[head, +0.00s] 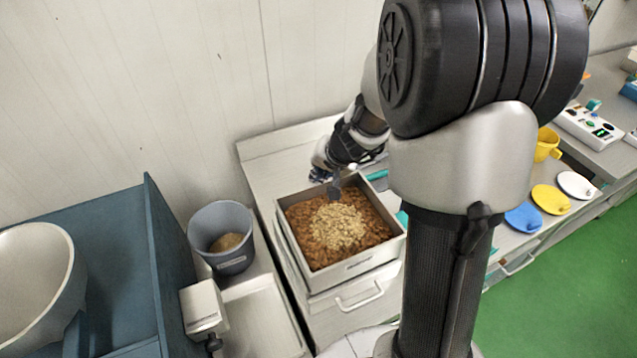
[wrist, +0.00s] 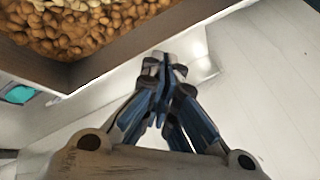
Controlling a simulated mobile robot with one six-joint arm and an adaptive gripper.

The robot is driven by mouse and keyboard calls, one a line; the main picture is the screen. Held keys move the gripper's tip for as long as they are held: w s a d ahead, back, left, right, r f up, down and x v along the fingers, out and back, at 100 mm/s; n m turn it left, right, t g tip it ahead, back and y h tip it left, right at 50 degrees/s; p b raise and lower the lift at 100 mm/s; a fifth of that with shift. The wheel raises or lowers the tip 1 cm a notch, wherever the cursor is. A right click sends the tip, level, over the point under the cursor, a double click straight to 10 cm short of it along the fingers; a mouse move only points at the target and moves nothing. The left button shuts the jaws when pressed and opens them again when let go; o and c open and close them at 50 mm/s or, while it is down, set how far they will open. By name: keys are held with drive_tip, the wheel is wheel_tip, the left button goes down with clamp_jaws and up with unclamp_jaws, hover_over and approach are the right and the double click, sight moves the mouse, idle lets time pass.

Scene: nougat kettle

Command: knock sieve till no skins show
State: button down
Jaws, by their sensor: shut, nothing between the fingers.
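The sieve (head: 363,266) is a square metal-walled box on the bench in the head view. Its contents are a pale heap in the middle with brown pieces all around it. Brown skins or skinned nuts still show widely; I cannot tell which. In the wrist view a corner of the sieve wall (wrist: 105,62) crosses the top left, with brown and pale pieces inside. My gripper (head: 335,190) is at the sieve's far wall, pointing down. In the wrist view its fingers (wrist: 163,62) are together and empty, close outside the wall. Contact with the wall is unclear.
A grey bucket (head: 222,215) with tan material stands left of the sieve. A white box (head: 203,307) and a blue stand (head: 120,270) with a large pale bowl (head: 35,285) are further left. Blue, yellow and white discs (head: 551,199) lie at right. The wall is close behind.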

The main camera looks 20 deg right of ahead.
drive_tip(key=shift+r, duration=0.1)
drive_tip(key=r+p, duration=0.2)
drive_tip(key=w+r+p, duration=0.1)
drive_tip(key=r+p, duration=0.1)
drive_tip(key=shift+w+r+p, duration=0.1)
drive_tip(key=shift+r+p, duration=0.2)
drive_tip(key=shift+r, duration=0.1)
idle(0.7)
